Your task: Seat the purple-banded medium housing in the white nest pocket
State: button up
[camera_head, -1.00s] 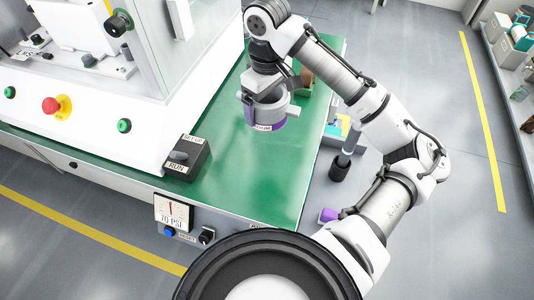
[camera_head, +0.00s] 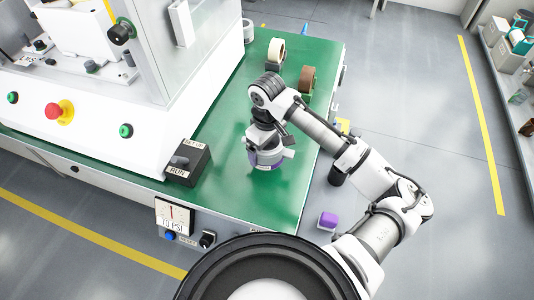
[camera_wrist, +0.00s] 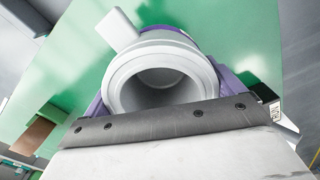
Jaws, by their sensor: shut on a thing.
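The medium housing (camera_head: 270,157) is a light grey ring with a purple band low on its side, over the front right part of the green bench top. My gripper (camera_head: 266,140) is shut on it from above; the fingertips are mostly hidden. In the wrist view the housing (camera_wrist: 160,75) shows its round open bore, a grey tab at upper left and purple behind the rim. Whether it touches the bench top is hard to tell. I cannot clearly make out the white nest pocket; the press interior (camera_head: 85,65) at upper left is only partly visible.
The white press (camera_head: 85,120) with a red stop button (camera_head: 57,109) fills the left. A black switch box (camera_head: 188,162) stands near the bench's front edge. Green bench top (camera_head: 235,195) is clear around the housing.

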aim_at(268, 149)
jog(key=shift+f+p, duration=0.6)
jog(key=shift+f, duration=1.7)
jog(key=shift+f, duration=0.3)
jog(key=o, duration=1.1)
jog(key=shift+r, duration=0.1)
jog(key=shift+b, duration=0.35)
